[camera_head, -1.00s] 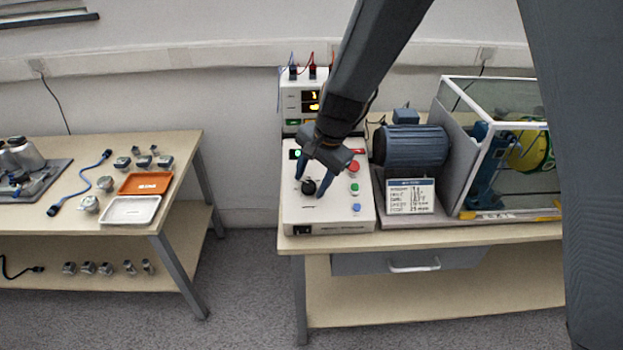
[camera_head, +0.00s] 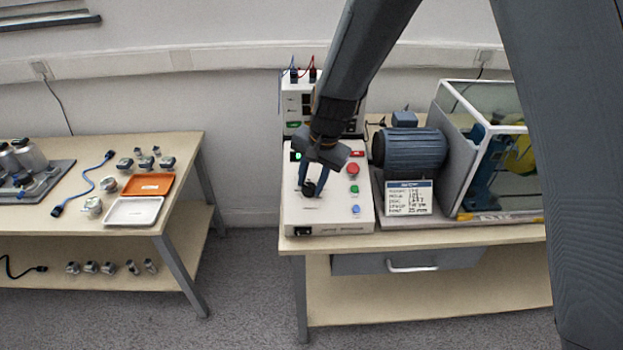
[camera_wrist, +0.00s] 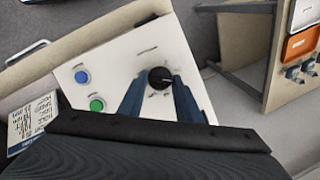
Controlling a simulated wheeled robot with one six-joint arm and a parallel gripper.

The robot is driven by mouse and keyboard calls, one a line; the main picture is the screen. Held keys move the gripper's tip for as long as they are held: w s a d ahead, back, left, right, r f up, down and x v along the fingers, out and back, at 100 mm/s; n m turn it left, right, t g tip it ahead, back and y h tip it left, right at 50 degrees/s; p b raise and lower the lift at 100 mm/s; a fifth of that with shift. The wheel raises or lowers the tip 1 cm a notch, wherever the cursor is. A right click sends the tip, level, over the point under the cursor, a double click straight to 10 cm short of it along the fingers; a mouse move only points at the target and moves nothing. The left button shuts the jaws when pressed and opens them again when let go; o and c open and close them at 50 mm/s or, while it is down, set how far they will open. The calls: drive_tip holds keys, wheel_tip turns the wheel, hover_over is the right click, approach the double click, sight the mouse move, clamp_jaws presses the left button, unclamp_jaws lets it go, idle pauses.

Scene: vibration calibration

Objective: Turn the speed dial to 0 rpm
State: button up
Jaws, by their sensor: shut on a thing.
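The speed dial is a round black knob (camera_head: 308,188) on the sloped front of a white control box (camera_head: 340,215). In the wrist view the knob (camera_wrist: 160,77) sits between the tips of my two blue-grey fingers. My gripper (camera_head: 312,186) reaches down from above and is shut on the knob. In the wrist view my fingers (camera_wrist: 158,84) hide the lower sides of the knob, and the scale marks around it are too small to read.
On the box are a red button (camera_head: 353,169), a green button (camera_head: 355,189) and a blue button (camera_head: 356,209) right of the dial. A blue-grey motor (camera_head: 410,150) and an info card (camera_head: 408,197) stand to the right. A second table (camera_head: 185,160) stands left, across a floor gap.

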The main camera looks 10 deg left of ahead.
drive_tip(key=n, duration=0.1)
drive_tip(key=n+h+p, duration=0.1)
drive_tip(key=n, duration=0.1)
drive_tip(key=shift+a+n, duration=0.2)
drive_tip(key=shift+n, duration=0.1)
drive_tip(key=n+h, duration=0.1)
drive_tip(key=n, duration=0.2)
drive_tip(key=shift+a, duration=0.15)
drive_tip(key=n, duration=0.2)
drive_tip(key=n+h, duration=0.1)
drive_tip(key=shift+s+a+n+t+b, duration=0.1)
drive_tip(key=shift+a+n+t+b, duration=0.05)
drive_tip(key=shift+n+t+b, duration=0.2)
drive_tip(key=shift+s+n+t+h+b, duration=0.1)
drive_tip(key=shift+n+t+h+b, duration=0.5)
drive_tip(key=shift+n, duration=1.45)
drive_tip(key=o, duration=1)
drive_tip(key=shift+o, duration=0.2)
drive_tip(key=shift+a, duration=0.1)
